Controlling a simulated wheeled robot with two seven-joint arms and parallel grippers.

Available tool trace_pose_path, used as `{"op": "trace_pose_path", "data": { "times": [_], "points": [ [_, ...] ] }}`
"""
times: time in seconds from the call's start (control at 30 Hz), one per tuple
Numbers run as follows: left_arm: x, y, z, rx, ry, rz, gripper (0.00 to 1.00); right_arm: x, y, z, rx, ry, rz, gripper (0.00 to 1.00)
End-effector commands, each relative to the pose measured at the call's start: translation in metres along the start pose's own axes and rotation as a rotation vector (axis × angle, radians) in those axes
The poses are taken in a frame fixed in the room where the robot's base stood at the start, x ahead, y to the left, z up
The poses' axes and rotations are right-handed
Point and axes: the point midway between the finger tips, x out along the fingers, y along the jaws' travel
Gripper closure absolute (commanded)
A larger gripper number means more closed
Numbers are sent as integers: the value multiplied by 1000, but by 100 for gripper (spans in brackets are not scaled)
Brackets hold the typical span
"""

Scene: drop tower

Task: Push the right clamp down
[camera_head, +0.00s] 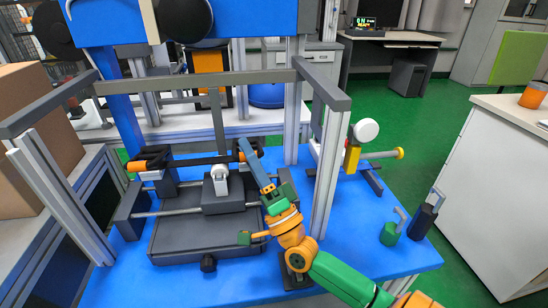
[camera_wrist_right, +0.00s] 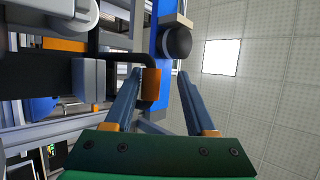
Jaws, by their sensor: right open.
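My right gripper (camera_head: 246,150) reaches in from the lower right, its blue fingers beside the orange tip of the right clamp (camera_head: 243,156). In the right wrist view the same gripper (camera_wrist_right: 159,75) is open, fingers spread. There the right clamp's orange tip (camera_wrist_right: 151,84), on a bent black bar, shows between the fingers, closer to the left finger. I cannot tell whether they touch. A black bar runs left from there to another orange end (camera_head: 142,166) on a white mount. A white clamp part (camera_head: 220,178) stands on the dark carriage. My left gripper is not in view.
Grey frame posts and a grey top rail (camera_head: 196,82) surround the fixture on the blue table (camera_head: 345,235). A post (camera_head: 326,185) stands just right of my gripper. A yellow and white device (camera_head: 358,150) and green and black weights (camera_head: 391,232) are at the right.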

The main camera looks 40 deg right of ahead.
Motion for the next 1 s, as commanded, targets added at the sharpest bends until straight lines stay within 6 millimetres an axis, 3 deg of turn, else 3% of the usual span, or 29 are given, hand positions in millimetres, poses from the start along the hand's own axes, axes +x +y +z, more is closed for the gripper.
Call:
{"op": "trace_pose_path", "data": {
  "times": [0.53,0.7,1.0],
  "points": [
    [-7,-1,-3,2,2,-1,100,-79,-63,-24,-1,-2,4,44],
    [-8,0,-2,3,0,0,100,-90,-72,-28,0,-1,1,44],
    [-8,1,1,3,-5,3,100,-91,-73,-28,0,0,-1,44]
  ]
}}
